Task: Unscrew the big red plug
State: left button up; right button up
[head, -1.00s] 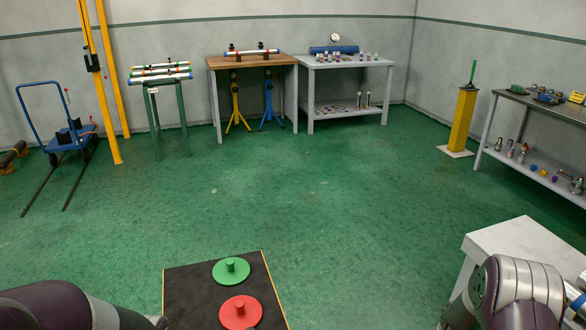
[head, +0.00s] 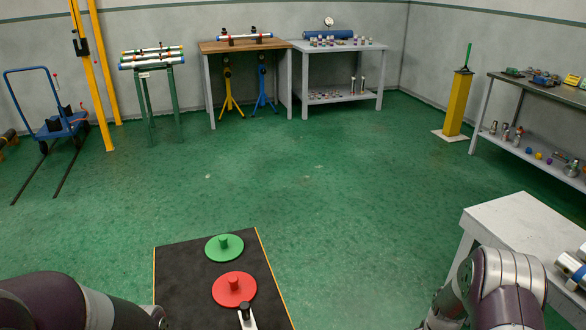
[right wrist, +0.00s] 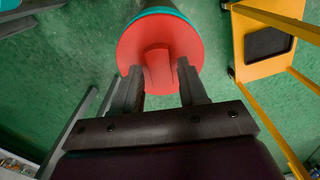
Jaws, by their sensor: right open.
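In the right wrist view a large red disc, the red plug (right wrist: 185,42), caps the end of a teal cylinder (right wrist: 168,11). A red grip (right wrist: 158,66) sticks out from its face towards my right gripper (right wrist: 163,88). That gripper is open, with one finger on either side of the red grip; contact cannot be told. In the head view my right gripper is hidden beyond the lower edge. A flat red disc with a knob (head: 233,288) lies on a dark board (head: 180,275); whether it is the same plug I cannot tell. My left gripper is out of view.
A green disc (head: 224,248) lies behind the red one, and a silver-and-black piece (head: 246,315) shows at the bottom edge. A white table (head: 525,225) stands at right. Green floor (head: 330,190) is open ahead. A yellow frame (right wrist: 265,40) stands right in the wrist view.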

grip_shut()
jog(key=n+p, duration=0.1)
jog(key=n, duration=0.1)
jog(key=n+p, duration=0.1)
jog(key=n, duration=0.1)
jog(key=shift+r+n, duration=0.35)
jog(key=shift+n, duration=0.05)
jog(key=n+p, duration=0.1)
jog(key=n, duration=0.4)
jog(key=shift+p, duration=0.3)
jog(key=n, duration=0.2)
jog(key=shift+f+n, duration=0.1)
jog(key=shift+n, duration=0.3)
jog(key=shift+f+n, duration=0.15)
jog(key=shift+n, duration=0.75)
